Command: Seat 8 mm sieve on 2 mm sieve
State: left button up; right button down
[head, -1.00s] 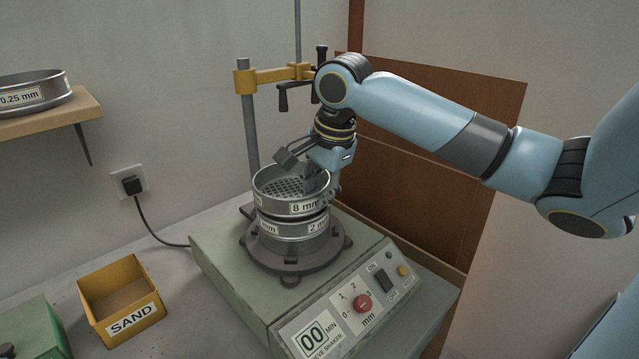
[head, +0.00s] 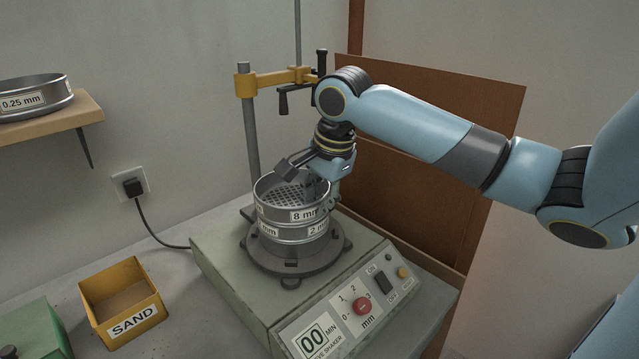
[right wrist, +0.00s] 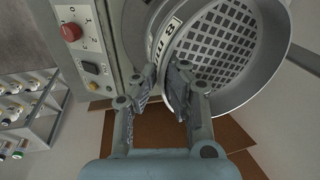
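The 8 mm sieve (head: 291,215), a grey metal ring with a coarse square mesh, sits directly above the 2 mm sieve (head: 297,237) on the shaker, with no clear gap showing between them. My right gripper (head: 313,184) is at the right rear rim of the 8 mm sieve. In the right wrist view, the fingers of my right gripper (right wrist: 165,82) straddle the wall of the 8 mm sieve (right wrist: 165,55), one inside and one outside, shut on it. The fingers hide part of the rim. My left gripper is not in view.
The sieve shaker (head: 225,270) carries the stack beside a post with a yellow clamp arm (head: 270,80). A yellow SAND box (head: 132,323) stands at the left. A 0.25 mm sieve (head: 40,97) rests on a wooden shelf (head: 85,110).

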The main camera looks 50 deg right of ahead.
jog(key=c, duration=1.4)
grip_release()
jog(key=shift+r, duration=0.1)
jog(key=v, duration=1.1)
jog(key=shift+s+r, duration=0.15)
jog(key=shift+r, duration=0.25)
jog(key=shift+f, duration=0.1)
